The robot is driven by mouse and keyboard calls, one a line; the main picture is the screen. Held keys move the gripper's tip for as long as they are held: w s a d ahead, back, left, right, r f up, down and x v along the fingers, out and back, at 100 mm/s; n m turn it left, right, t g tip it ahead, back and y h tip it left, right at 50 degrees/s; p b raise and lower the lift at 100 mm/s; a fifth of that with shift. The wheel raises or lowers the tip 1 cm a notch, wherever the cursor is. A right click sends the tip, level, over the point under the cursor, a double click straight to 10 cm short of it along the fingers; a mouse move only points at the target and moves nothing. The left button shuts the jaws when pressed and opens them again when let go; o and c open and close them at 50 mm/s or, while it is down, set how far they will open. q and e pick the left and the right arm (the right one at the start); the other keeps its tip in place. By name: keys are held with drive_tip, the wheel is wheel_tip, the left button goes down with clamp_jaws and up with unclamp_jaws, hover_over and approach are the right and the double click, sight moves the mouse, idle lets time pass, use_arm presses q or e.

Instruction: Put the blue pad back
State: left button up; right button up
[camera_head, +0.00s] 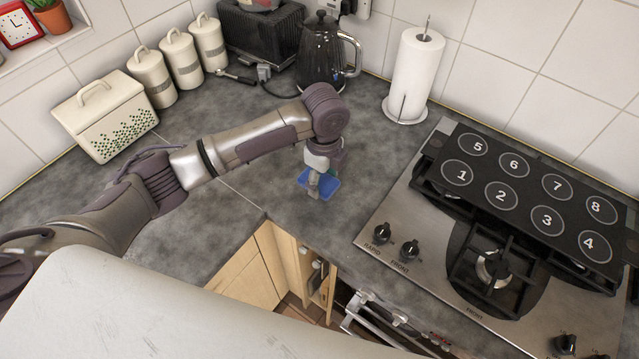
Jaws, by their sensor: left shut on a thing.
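A blue pad (329,187) shows at the tip of my left gripper (316,187), over the grey worktop (285,206) left of the hob. My left gripper points down and is shut on the pad; the fingers cover part of it. I cannot tell whether the pad touches the worktop. My left arm reaches in from the left across the worktop. My right gripper is not in view.
A steel hob (405,270) with a black numbered panel (527,190) stands at right. A paper towel roll (414,72), a dark kettle (322,62), a black toaster (258,38) and white canisters (180,58) line the wall. Worktop around the gripper is mostly clear.

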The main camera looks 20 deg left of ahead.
use_arm(q)
drive_tip(key=shift+a+f, duration=0.4)
drive_tip(key=shift+f, duration=0.1)
wheel_tip(320, 180, down, 3)
drive_tip(key=shift+f+p, duration=0.15)
drive_tip(key=shift+p, duration=0.6)
drive_tip(key=shift+f, duration=0.15)
drive_tip(key=shift+f, duration=0.2)
drive_tip(key=o, duration=1.1)
drive_tip(key=shift+r, duration=0.2)
